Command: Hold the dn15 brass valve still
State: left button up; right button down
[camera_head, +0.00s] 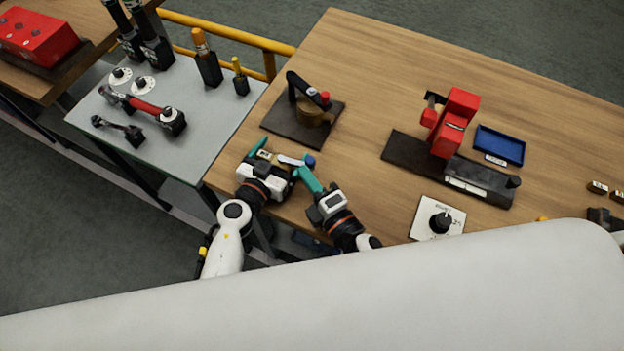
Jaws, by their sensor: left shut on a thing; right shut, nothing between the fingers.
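The brass valve (266,156) is small in the camera_head view, near the left front corner of the wooden table. A pale lever with a dark blue end (308,160) reaches right from it. My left gripper (260,150) is shut on the valve, and its teal finger shows at the valve's left side. The gripper hides part of the valve body. My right gripper (303,173) is shut and empty, with its teal fingertips just below the lever. I cannot tell whether they touch the lever.
Behind the grippers stands a dark plate (278,124) with a brass cylinder and black arm. A red device on a dark base (405,150), a blue tray (500,145) and a white knob panel (428,212) lie right. A grey side table (205,125) holds tools.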

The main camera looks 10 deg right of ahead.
jog(key=shift+w+d, duration=0.3)
jog(key=shift+d, duration=0.15)
dwell(0.4)
jog(key=shift+w+d, duration=0.9)
jog(key=shift+w, duration=0.2)
jog(key=w+n+g+y, duration=0.1)
jog(key=y, duration=0.1)
jog(key=w+n+g+y, duration=0.1)
jog(key=n, duration=0.1)
jog(key=shift+d+y, duration=0.4)
jog(key=n+g+y, duration=0.1)
jog(key=w+n+g+y, duration=0.1)
jog(key=g+y, duration=0.1)
jog(key=w+n+g+y, duration=0.1)
jog(key=n, duration=0.1)
jog(key=shift+d+g, duration=0.25)
jog(key=shift+g, duration=0.15)
jog(key=w+n+g+y, duration=0.1)
jog(key=n+g+y, duration=0.1)
jog(key=g, duration=0.1)
jog(key=shift+w, duration=0.35)
jog(key=shift+w+a, duration=0.2)
jog(key=shift+w, duration=0.3)
jog(key=shift+w+a, duration=0.15)
jog(key=shift+w, duration=0.4)
